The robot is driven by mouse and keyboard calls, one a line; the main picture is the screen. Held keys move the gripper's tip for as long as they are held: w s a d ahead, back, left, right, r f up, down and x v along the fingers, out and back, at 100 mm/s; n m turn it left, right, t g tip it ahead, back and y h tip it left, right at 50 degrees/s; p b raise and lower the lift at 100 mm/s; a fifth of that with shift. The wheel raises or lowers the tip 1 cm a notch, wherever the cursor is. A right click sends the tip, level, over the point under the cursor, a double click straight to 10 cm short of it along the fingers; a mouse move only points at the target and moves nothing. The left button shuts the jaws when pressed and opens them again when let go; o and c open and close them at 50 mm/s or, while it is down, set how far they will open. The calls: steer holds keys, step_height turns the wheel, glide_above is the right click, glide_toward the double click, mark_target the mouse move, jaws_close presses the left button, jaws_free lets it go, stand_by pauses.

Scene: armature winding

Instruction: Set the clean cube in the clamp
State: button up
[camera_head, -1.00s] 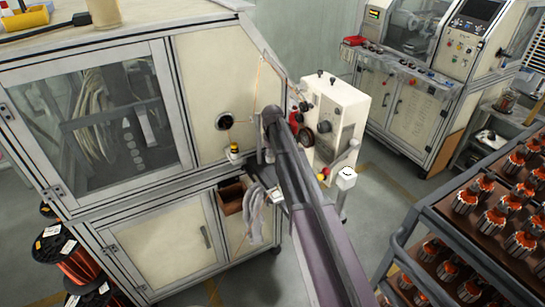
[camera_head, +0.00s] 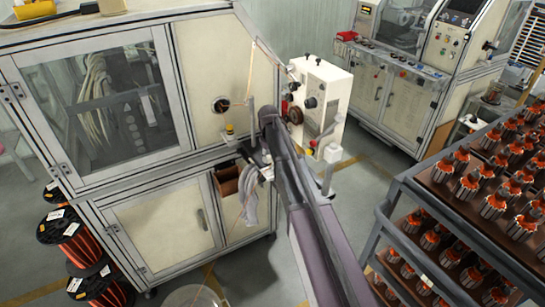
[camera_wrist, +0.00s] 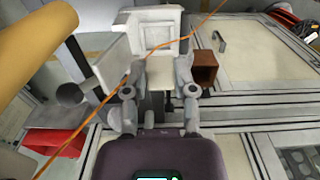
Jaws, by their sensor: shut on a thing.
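My gripper (camera_wrist: 159,82) is shut on a small pale block (camera_wrist: 160,73) in the wrist view, which looks like the cube. It sits between the two grey fingertips, and part of it is hidden by them. In the head view my arm reaches toward the front of the large cream machine (camera_head: 165,140), and the arm largely hides the gripper and block. A white open-fronted fixture (camera_wrist: 150,36) lies beyond the fingertips in the wrist view. I cannot tell whether it is the clamp, or whether the block touches it.
An orange wire (camera_wrist: 108,97) crosses the wrist view diagonally near the fingers. A brown open box (camera_wrist: 205,68) is just right of them. A white control box (camera_head: 320,95) stands beyond my arm. A rack of armatures (camera_head: 455,200) is at right. Wire spools (camera_head: 70,238) are at lower left.

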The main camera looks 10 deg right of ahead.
mark_target(270, 161)
steer(key=shift+d+f, duration=0.15)
steer(key=shift+w+f+b, duration=0.1)
steer(key=shift+f+b, duration=0.25)
steer(key=shift+b, duration=0.1)
steer(key=shift+f+b, duration=1.4)
steer(key=shift+b, duration=0.05)
steer(key=shift+f+b, duration=1)
stand_by(0.4)
steer(key=o, duration=0.7)
steer(key=shift+o, duration=0.2)
steer(key=shift+r, duration=0.15)
